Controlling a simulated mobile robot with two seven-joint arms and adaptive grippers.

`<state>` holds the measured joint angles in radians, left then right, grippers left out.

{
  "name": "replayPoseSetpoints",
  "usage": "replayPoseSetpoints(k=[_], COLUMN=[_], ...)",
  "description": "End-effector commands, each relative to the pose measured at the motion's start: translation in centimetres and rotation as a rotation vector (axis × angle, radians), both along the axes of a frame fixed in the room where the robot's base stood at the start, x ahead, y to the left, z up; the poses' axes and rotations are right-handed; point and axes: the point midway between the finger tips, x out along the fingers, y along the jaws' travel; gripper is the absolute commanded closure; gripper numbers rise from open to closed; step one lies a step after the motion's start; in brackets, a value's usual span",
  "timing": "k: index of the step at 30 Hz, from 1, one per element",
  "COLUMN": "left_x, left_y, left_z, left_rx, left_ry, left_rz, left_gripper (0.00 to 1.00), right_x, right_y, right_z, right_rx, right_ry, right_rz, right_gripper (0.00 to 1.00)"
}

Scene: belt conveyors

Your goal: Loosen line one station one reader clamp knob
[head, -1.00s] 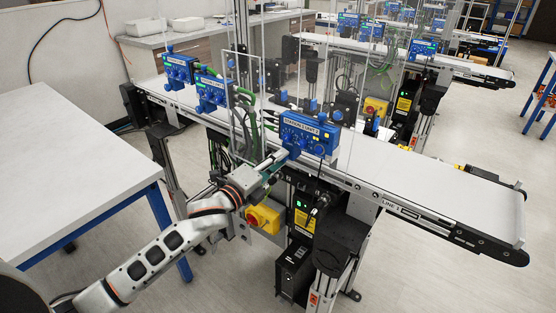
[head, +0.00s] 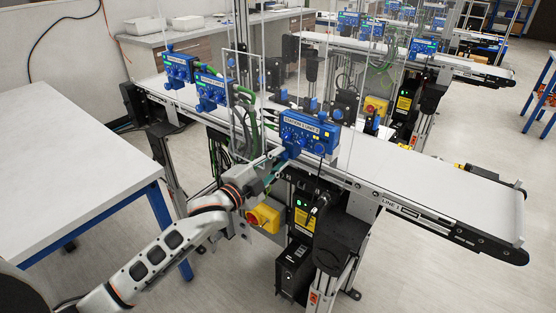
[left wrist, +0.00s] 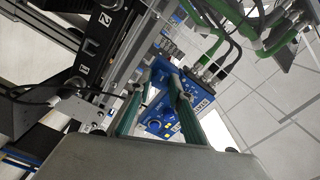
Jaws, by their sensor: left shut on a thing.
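In the left wrist view my left gripper's two green fingers (left wrist: 164,76) converge at the blue box (left wrist: 160,119). My right gripper is in neither view.
The line one belt (head: 430,185) runs along the box, with clear guard panels behind. A yellow switch box with a red knob (head: 263,217) sits just below my gripper. Green and black cables (left wrist: 262,42) hang close by. A white table (head: 70,170) stands at left.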

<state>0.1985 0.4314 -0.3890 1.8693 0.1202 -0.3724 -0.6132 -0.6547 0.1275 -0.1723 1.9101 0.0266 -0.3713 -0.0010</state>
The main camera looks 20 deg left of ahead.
Motion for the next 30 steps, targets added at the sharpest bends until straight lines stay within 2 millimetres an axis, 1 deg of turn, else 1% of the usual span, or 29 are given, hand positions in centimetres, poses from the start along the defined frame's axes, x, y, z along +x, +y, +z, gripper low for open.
replayPoseSetpoints(k=[15,16,17,18,27,30], left_x=[0.06,0.06,0.06,0.06,-0.01,-0.40], left_y=[0.11,0.11,0.11,0.10,0.05,0.20], left_z=[0.20,0.20,0.20,0.19,0.06,0.00], left_rx=[-0.018,-0.018,-0.018,-0.018,-0.017,-0.017], left_ry=[0.003,0.003,0.003,0.003,0.005,0.005], left_rz=[0.002,0.002,0.002,0.002,0.000,0.000], left_gripper=[1.00,0.75,0.67,0.63,0.63,0.63], right_x=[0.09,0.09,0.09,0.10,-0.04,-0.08], right_y=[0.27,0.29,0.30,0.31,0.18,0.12], right_z=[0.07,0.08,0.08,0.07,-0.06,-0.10], right_rx=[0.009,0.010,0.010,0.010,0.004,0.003], right_ry=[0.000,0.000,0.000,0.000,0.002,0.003], right_rz=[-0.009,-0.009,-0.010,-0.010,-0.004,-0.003], right_gripper=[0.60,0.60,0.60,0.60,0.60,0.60])
